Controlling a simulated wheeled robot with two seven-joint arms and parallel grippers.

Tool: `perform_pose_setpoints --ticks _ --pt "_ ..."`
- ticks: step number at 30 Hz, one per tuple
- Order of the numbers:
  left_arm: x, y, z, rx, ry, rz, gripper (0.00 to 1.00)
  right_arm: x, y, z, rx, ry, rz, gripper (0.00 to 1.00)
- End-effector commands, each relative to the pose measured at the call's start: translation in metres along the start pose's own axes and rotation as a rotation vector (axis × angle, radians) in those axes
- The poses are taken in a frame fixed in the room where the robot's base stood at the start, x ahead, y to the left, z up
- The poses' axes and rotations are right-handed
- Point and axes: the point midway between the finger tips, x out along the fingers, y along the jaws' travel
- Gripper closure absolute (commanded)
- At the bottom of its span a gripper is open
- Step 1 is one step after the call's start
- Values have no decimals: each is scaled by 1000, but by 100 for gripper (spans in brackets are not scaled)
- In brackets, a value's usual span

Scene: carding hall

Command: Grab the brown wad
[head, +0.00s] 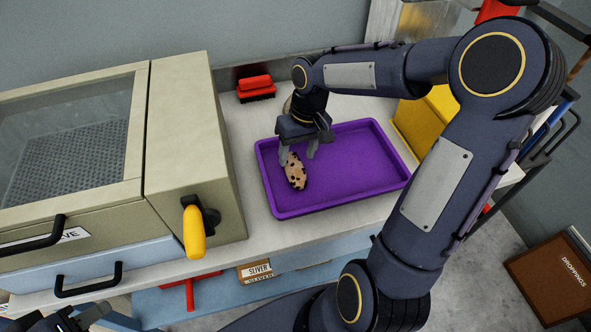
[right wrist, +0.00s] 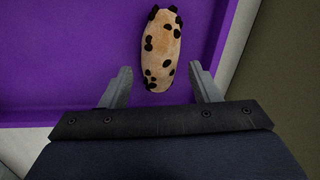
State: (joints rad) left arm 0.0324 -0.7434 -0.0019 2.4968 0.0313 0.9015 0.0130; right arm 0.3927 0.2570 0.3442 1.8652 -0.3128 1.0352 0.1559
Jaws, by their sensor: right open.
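The brown wad (head: 296,172) is a tan-brown, elongated lump with dark specks. It lies in the left part of the purple tray (head: 345,187). My right gripper (head: 297,156) is open and empty over the tray, by the wad's far end. In the right wrist view, the wad (right wrist: 161,52) points lengthwise away from the open right gripper (right wrist: 160,70), and its near end shows between the fingertips. The height gap between fingers and wad is hard to tell. My left gripper (head: 78,318) shows only partly at the bottom left edge, away from the tray.
A beige machine with a glass lid (head: 75,130) and yellow handle (head: 194,232) stands left of the tray. A red brush (head: 255,88) lies behind it. A yellow container (head: 428,122) is to the right. A brown "DROPPINGS" box (head: 553,279) sits on the floor.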

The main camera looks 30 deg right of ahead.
Motion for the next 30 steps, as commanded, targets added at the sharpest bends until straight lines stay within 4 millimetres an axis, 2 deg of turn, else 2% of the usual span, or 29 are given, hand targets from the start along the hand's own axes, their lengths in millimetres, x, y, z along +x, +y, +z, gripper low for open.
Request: perform_pose_setpoints --ticks 7,16,24,30 --pt "-2 1 -1 0 0 0 64 36 1 3 1 -3 -1 44" --pt "-2 1 -1 0 0 0 64 42 1 2 0 0 0 44" --pt "-2 1 -1 0 0 0 64 42 1 2 0 0 0 78" --pt "-2 1 -1 0 0 0 64 41 1 2 0 1 0 78"
